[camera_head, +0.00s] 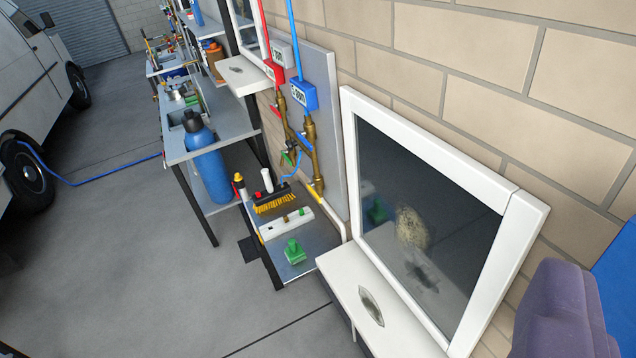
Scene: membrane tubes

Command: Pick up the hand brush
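What looks like the hand brush (273,201), with a dark back and yellow-orange bristles, lies on a low grey shelf (292,268) against the brick wall. It is left of centre in the picture and some distance from the camera. A white bar-shaped item (286,224) lies just in front of it, and a green item (294,252) sits nearer on the same shelf. Whether the brush has a handle behind these is too small to tell. My gripper does not show in this view.
A white-framed window (529,222) with a white sill (385,310) stands in the near right. A purple object (562,315) fills the lower right corner. A blue bottle (207,160) stands by a grey table (225,122). The floor at left is open, with a blue hose and a van (30,80).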

